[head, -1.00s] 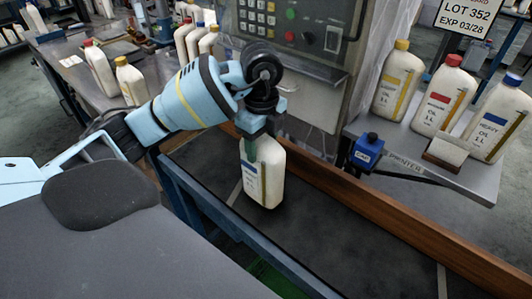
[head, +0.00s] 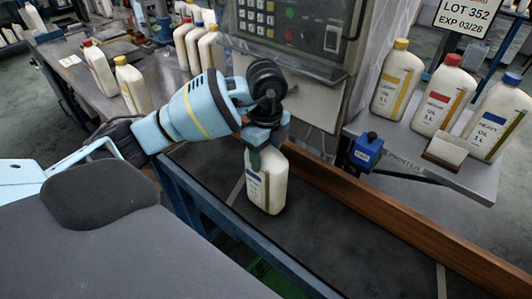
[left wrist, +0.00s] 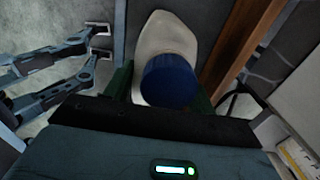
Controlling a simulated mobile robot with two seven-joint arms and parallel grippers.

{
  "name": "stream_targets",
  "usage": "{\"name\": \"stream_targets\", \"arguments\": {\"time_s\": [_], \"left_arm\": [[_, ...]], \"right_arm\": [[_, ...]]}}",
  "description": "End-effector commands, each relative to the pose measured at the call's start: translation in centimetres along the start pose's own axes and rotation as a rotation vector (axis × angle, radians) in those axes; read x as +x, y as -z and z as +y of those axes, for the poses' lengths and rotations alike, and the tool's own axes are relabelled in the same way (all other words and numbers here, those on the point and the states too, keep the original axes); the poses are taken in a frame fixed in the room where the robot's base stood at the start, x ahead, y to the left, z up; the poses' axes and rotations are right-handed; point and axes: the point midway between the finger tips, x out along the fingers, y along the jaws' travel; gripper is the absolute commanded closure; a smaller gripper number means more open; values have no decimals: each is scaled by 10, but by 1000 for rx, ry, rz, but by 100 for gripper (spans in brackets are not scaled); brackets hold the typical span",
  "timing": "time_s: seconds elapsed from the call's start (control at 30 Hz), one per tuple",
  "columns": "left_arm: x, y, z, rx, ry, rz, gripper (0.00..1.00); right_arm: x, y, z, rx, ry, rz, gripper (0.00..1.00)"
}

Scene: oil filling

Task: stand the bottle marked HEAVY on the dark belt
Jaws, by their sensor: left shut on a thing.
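My left gripper (head: 267,146) is shut on a white bottle (head: 266,186) with a blue label band; its blue cap shows in the left wrist view (left wrist: 168,80). The lettering on it is too small to read. The bottle is nearly upright over the dark belt (head: 345,235), its base at or just above the surface; I cannot tell whether it touches.
A wooden rail (head: 400,240) and a blue frame edge (head: 235,235) border the belt. The belt is clear to the lower right. Yellow-capped (head: 397,82) and red-capped (head: 441,100) bottles share the shelf. A blue button box (head: 366,151) sits beyond the rail. More bottles stand on the left bench (head: 75,45).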

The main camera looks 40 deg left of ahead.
Motion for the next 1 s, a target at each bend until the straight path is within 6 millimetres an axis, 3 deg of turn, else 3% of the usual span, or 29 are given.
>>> {"name": "stream_targets", "arguments": {"time_s": [0.2, 0.23, 0.4, 0.77, 1.0], "left_arm": [[0, 0, -1, -1, 4, 0, 100], [2, 0, 0, -1, 0, -1, 43], [2, 0, 0, 0, 0, 0, 22], [-2, 0, 0, 0, 2, 1, 22], [-42, 0, -1, -1, 6, 0, 22]], "right_arm": [[0, 0, 0, 0, 0, 0, 64], [0, 0, 0, 0, 0, 0, 64], [0, 0, 0, 0, 0, -1, 64], [0, -2, 0, 2, 0, -4, 64], [-2, 3, 0, 1, -1, 3, 64]]}}
